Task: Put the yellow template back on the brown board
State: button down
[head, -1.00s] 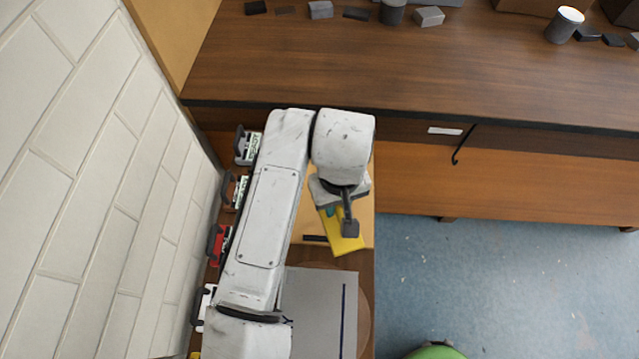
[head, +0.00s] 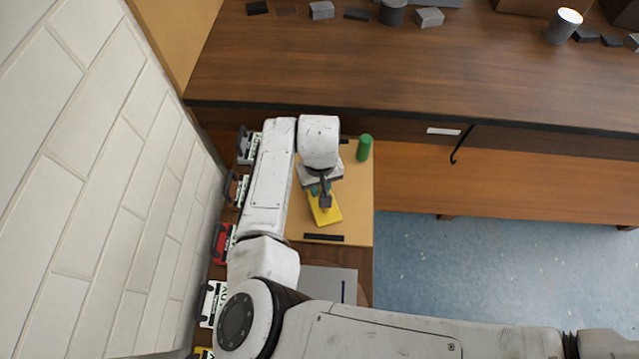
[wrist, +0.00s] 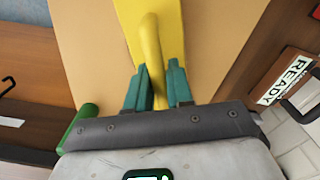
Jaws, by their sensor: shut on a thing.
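The yellow template (head: 325,209) is a flat plate with a raised yellow handle, which shows in the wrist view (wrist: 152,52). My gripper (wrist: 158,92) is shut on this handle with its teal fingers on either side. In the head view my gripper (head: 317,189) is partly hidden by my wrist. The tan-brown board (head: 354,210) lies under the template, and the template is over its middle-left part. I cannot tell whether the template touches the board or hangs just above it.
A green cylinder (head: 364,147) stands at the board's far right corner. A dark strip (head: 324,238) lies along the near edge. Several labelled holders, one red (head: 222,240), line the wall at left. A grey sheet (head: 328,284) lies nearer. A long wooden bench (head: 420,85) stands beyond.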

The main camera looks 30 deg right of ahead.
jog(key=shift+f, duration=0.25)
jog(key=shift+f, duration=0.1)
jog(key=c, duration=1)
grip_release()
notch_tip(320, 180, up, 12)
jog(key=b, duration=0.1)
jog(key=shift+b, duration=0.35)
